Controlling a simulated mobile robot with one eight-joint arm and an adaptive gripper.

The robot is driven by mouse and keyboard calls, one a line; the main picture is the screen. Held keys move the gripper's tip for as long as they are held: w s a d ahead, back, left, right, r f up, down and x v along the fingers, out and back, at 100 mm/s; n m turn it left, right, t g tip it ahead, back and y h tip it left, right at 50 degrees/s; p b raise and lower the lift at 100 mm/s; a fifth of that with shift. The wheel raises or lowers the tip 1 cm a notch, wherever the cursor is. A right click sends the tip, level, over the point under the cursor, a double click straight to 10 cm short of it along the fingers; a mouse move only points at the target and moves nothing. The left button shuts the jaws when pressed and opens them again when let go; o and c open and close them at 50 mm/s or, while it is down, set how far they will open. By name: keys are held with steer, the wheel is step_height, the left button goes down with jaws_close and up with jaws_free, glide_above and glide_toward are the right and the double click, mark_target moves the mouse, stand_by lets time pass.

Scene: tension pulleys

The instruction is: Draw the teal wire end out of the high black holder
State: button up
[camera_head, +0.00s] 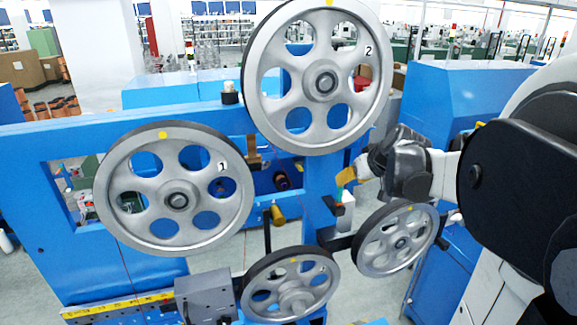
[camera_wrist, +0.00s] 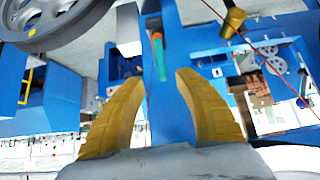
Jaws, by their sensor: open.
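The teal wire end (camera_wrist: 159,58) shows in the wrist view as a short teal piece with an orange tip. It sits at the high black holder (camera_wrist: 152,22) and points towards my gripper (camera_wrist: 159,80). My gripper's two yellow fingers are apart and empty, and the teal piece is just beyond the fingertips, roughly centred between them. In the head view my gripper (camera_head: 346,178) is beside the teal end (camera_head: 340,194), above the black holder (camera_head: 334,206). The far finger is largely hidden there, and I cannot tell whether any finger touches the teal piece.
Large grey pulley 2 (camera_head: 272,92) is above and left of my gripper; pulley 1 (camera_head: 133,198) is further left. Two smaller pulleys (camera_head: 367,243) (camera_head: 262,289) are below. A blue frame (camera_head: 318,190) stands behind. A thin red wire (camera_wrist: 243,38) crosses the wrist view.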

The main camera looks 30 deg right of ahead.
steer(key=b, duration=0.4)
glide_above(338, 205)
steer(key=shift+w+d+f, duration=0.1)
steer(key=shift+d+f, duration=0.05)
steer(key=shift+f, duration=0.7)
steer(key=shift+w+d+f, duration=0.1)
steer(key=shift+w+f, duration=0.05)
steer(key=shift+f, duration=0.65)
steer(key=shift+w+d+f, duration=0.1)
steer(key=shift+d+f, duration=0.05)
steer(key=shift+f, duration=0.7)
jaws_close()
